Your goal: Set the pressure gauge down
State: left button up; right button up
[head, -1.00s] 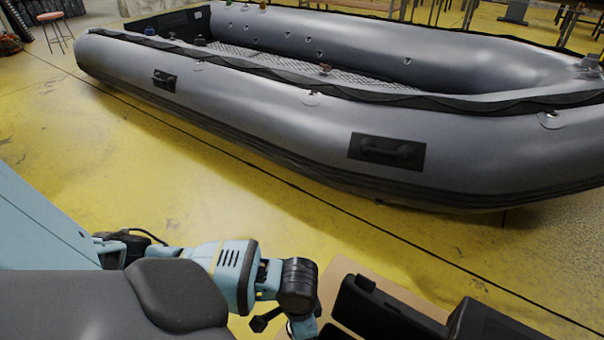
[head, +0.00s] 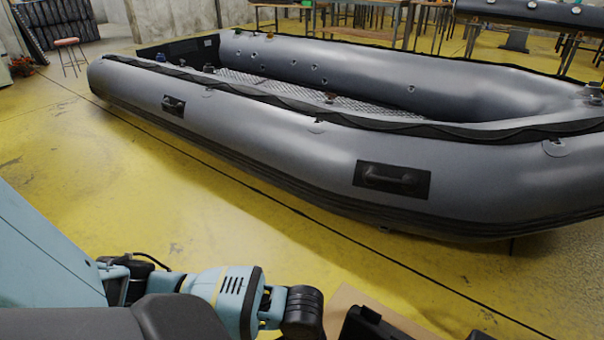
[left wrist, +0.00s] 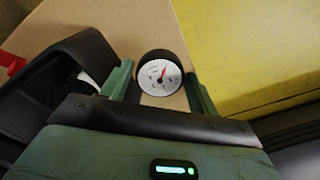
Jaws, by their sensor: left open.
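The pressure gauge (left wrist: 160,76) shows in the left wrist view, with a white round dial, a red needle and a black rim. It is on or just above a tan cardboard-like surface (left wrist: 118,22); I cannot tell whether it touches. My left gripper (left wrist: 159,88) is open, with its green fingers on either side of the gauge. A gap shows between the gauge and the right finger. My right gripper is not in view.
Black cases (head: 372,325) stand on the tan surface (head: 343,300) at the bottom of the head view. A black object with a red part (left wrist: 12,66) is close left of the gripper. A large grey inflatable boat (head: 290,150) lies beyond, across clear yellow floor (head: 130,190).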

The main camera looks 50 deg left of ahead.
pick_arm(q)
notch_tip(320, 180, up, 11)
jog(key=p, duration=0.4)
jog(key=shift+p, duration=0.35)
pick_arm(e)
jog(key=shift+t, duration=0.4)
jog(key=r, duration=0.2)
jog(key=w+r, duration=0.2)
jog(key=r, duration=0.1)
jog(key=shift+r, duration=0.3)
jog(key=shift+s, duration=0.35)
